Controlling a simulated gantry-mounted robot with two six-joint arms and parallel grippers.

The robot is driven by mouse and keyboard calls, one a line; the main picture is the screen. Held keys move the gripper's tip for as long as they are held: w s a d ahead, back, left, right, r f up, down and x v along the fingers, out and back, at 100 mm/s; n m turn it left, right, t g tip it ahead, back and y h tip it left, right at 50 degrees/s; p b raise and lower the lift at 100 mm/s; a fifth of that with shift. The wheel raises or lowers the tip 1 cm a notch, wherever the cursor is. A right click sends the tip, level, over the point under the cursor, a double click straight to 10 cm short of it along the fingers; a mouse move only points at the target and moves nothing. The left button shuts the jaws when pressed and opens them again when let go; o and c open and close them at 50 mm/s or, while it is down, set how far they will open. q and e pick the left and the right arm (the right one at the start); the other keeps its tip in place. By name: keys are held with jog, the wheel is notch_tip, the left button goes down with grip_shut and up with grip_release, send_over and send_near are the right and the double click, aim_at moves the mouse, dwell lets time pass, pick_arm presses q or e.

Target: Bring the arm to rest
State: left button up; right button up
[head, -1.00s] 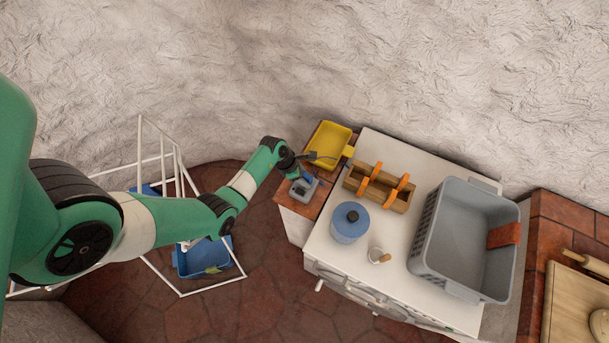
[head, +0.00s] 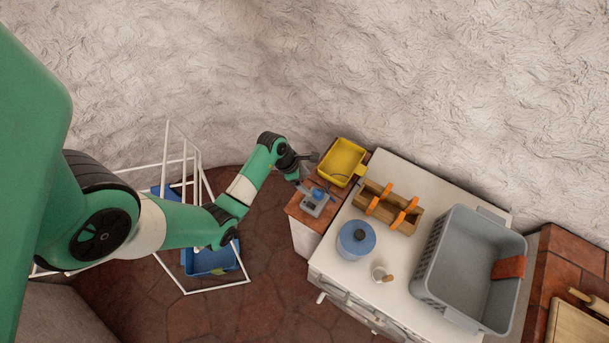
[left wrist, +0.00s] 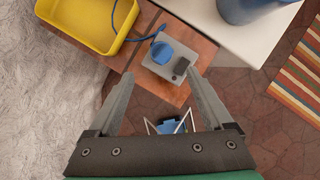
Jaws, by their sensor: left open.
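My left arm reaches in from the left in the head view. Its gripper (head: 310,171) is open and empty, above the small wooden-topped stand (head: 297,207). A grey block (head: 312,210) with a blue knob-like piece (head: 318,195) lies on this stand, close to the fingers. In the left wrist view the open fingers (left wrist: 160,75) point toward the grey block (left wrist: 160,70) and the blue piece (left wrist: 161,52), with a gap visible between. A blue cord (left wrist: 143,38) runs from the blue piece to the yellow bin (left wrist: 75,40). My right gripper is not seen.
The yellow bin (head: 333,172) stands behind the grey block. To the right, a white appliance (head: 335,275) bears a blue lidded pot (head: 356,247), a wooden caddy (head: 401,222) and a grey basket (head: 435,275). A white wire rack (head: 190,292) with blue bins stands below the arm.

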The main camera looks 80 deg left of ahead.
pick_arm(q)
jog(key=shift+v, duration=0.85)
